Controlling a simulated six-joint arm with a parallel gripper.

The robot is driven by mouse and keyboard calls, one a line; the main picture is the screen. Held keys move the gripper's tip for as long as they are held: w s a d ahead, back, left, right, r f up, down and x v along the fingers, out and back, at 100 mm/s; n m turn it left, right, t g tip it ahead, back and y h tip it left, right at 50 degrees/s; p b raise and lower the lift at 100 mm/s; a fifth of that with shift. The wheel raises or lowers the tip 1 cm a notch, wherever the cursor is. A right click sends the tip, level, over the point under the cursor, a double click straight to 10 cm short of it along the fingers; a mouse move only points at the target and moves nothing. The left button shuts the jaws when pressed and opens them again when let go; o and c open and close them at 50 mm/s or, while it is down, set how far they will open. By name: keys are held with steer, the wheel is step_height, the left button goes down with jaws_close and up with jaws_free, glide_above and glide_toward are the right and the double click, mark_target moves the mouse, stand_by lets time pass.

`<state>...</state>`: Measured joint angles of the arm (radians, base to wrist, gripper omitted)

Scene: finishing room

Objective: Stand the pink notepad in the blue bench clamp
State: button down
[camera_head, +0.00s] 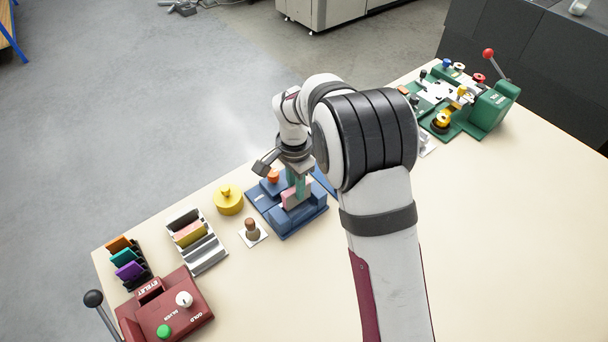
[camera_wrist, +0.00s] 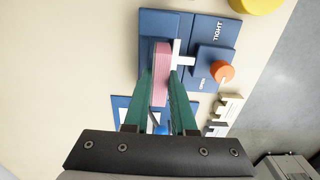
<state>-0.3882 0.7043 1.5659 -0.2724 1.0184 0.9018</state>
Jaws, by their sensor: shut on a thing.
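The pink notepad (camera_head: 290,199) is upright at the blue bench clamp (camera_head: 284,222). In the wrist view the notepad (camera_wrist: 162,62) shows edge-on between my two teal fingers, over the blue clamp (camera_wrist: 152,22) and beside its white jaw piece (camera_wrist: 181,60). My gripper (camera_head: 297,186), also in the wrist view (camera_wrist: 161,88), is shut on the notepad from above. I cannot tell whether the notepad's lower edge touches the clamp's bed. The clamp's orange knob (camera_wrist: 223,72) is near the OPEN label, away from TIGHT.
Left of the clamp are a brown-topped stamp (camera_head: 252,231), a yellow round weight (camera_head: 228,199), a grey rack (camera_head: 203,247) with pads, a black rack (camera_head: 132,262) with coloured pads and a red eyelet press (camera_head: 165,308). A green machine (camera_head: 490,107) stands far right. The right tabletop (camera_head: 500,240) is clear.

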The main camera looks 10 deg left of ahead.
steer(key=shift+f, duration=1.8)
steer(key=shift+f, duration=0.65)
steer(key=c, duration=1)
jaws_free()
steer(key=shift+r, duration=5.55)
